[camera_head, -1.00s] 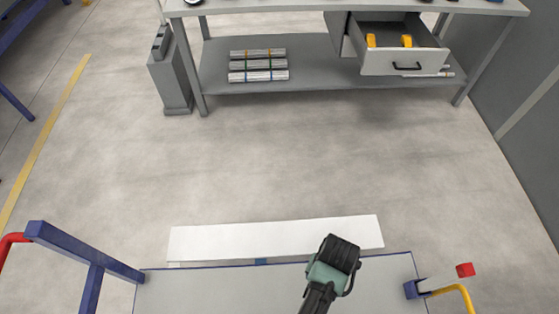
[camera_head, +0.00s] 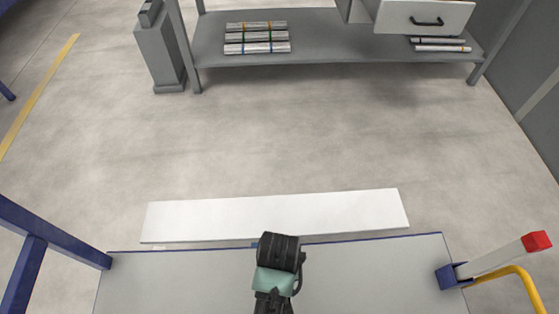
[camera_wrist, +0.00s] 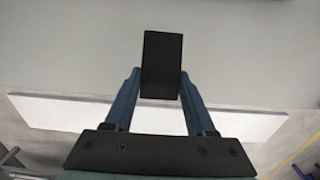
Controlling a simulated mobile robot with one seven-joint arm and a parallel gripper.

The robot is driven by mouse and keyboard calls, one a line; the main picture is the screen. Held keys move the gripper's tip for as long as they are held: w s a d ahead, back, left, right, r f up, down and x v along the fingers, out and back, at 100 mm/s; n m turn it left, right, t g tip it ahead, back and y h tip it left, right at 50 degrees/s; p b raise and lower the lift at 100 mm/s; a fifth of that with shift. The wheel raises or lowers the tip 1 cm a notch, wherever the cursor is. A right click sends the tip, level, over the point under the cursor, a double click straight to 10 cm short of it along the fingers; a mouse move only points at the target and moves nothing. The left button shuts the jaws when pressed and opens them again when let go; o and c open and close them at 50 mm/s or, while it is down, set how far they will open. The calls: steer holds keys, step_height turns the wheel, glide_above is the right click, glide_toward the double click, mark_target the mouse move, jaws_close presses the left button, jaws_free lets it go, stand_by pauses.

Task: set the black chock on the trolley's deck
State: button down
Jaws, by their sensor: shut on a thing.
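The black chock (camera_wrist: 162,62) is held between the blue fingers of my gripper (camera_wrist: 160,82) in the wrist view. My gripper is shut on it. In the head view my black wrist (camera_head: 278,252) is over the far part of the trolley's deck (camera_head: 385,280), left of its middle, and hides the fingers and the chock. The deck is flat, grey and blue-edged, and its visible part is bare. In the wrist view the grey deck surface (camera_wrist: 240,50) lies behind the chock. I cannot tell whether the chock touches it.
A long white board (camera_head: 200,218) lies along the deck's far edge. A blue frame (camera_head: 55,235) stands at the left, a red-capped white bar (camera_head: 505,258) at the right. A grey workbench shelf (camera_head: 330,50) with pipes stands beyond clear floor (camera_head: 300,125).

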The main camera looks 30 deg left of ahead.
step_height(320, 180, down, 8)
steer(key=b, duration=0.2)
steer(key=shift+b, duration=0.3)
steer(key=shift+c, duration=1.1)
jaws_free()
steer(key=shift+f, duration=0.1)
step_height(320, 180, up, 12)
steer(key=p, duration=0.4)
steer(key=shift+r+p, duration=0.2)
steer(key=shift+p, duration=0.1)
steer(key=shift+w, duration=0.1)
